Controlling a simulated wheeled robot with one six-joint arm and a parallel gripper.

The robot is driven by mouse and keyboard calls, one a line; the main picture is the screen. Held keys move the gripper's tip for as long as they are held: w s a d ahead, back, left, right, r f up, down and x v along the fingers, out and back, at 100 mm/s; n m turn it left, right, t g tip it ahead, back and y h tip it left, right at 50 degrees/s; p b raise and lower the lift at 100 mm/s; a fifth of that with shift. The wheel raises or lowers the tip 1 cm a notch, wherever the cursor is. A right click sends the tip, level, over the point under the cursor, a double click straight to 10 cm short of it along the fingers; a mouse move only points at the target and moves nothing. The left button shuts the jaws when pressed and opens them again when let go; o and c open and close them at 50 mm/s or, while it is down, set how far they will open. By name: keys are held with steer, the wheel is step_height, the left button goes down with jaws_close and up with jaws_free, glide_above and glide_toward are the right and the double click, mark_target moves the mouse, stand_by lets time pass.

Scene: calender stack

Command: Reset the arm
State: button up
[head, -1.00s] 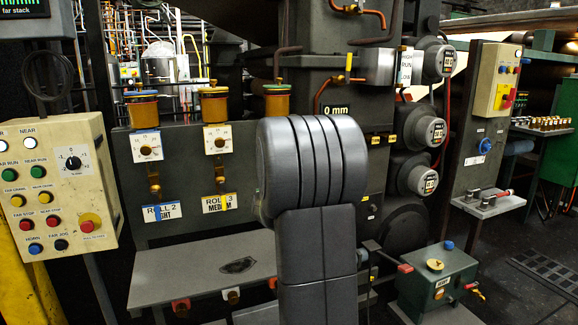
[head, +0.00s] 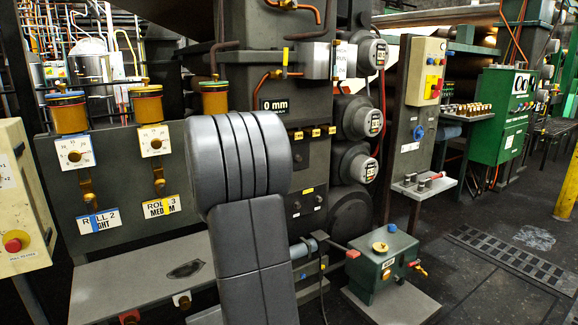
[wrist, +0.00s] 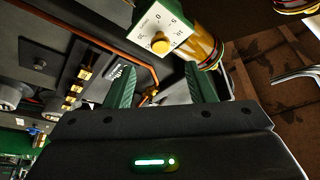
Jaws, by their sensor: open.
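My gripper (wrist: 160,92) shows in the wrist view with its two green fingers spread apart and nothing between them. Beyond the fingers are a white dial plate with a yellow knob (wrist: 160,42) and an amber oiler cup (wrist: 205,45), seen tilted. I cannot tell how far the fingers are from them. In the head view my own grey arm stands folded up in the middle and hides part of the panel behind it. The gripper itself is not visible there.
A grey panel carries oiler cups (head: 68,113) and roll labels (head: 160,208). A cream control box (head: 20,200) stands at the left edge. A green box (head: 384,262) sits low on a grey plinth. The dark floor (head: 470,295) at right is open around a grating.

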steer(key=x, duration=0.9)
steer(key=shift+w, duration=0.35)
steer(key=v, duration=1.4)
steer(key=w+a+r+n+g+y+p, duration=0.1)
steer(key=w+n+y+p, duration=0.4)
steer(key=n, duration=0.8)
steer(key=w+a+r+n+g+y+p, duration=0.2)
steer(key=w+n, duration=0.6)
steer(key=n, duration=0.4)
steer(key=r+g+y+p, duration=0.1)
steer(key=g+y+p, duration=0.1)
steer(key=g+p, duration=0.1)
steer(key=shift+a+n+g+y, duration=0.3)
steer(key=shift+n+g+y, duration=0.1)
steer(key=shift+g, duration=0.1)
steer(key=shift+w+d, duration=0.1)
steer(key=shift+w, duration=0.05)
